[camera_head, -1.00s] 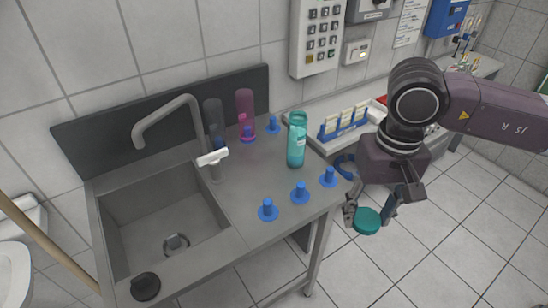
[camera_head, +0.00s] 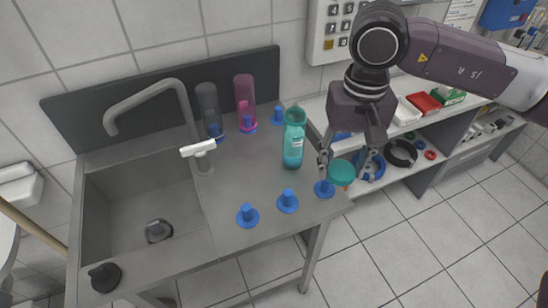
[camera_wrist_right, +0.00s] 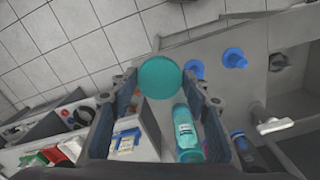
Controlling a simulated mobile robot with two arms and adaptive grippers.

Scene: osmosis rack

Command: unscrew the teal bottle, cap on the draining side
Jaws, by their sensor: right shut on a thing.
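My right gripper (camera_head: 342,166) is shut on a round teal cap (camera_head: 342,174), which also shows between the fingers in the right wrist view (camera_wrist_right: 160,77). It hangs in the air near the right edge of the draining side (camera_head: 235,180), close to a blue peg (camera_head: 324,189). The teal bottle (camera_head: 293,143) stands upright on the draining side, to the left of the gripper and apart from the cap. The bottle also shows in the right wrist view (camera_wrist_right: 186,133). My left gripper is not in view.
More blue pegs (camera_head: 288,202) stand along the front of the draining side. A pink-purple bottle (camera_head: 245,95) and a dark grey bottle (camera_head: 208,105) stand at the back. The tap (camera_head: 150,95) and sink basin (camera_head: 140,205) are left. A shelf unit (camera_head: 440,150) stands right.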

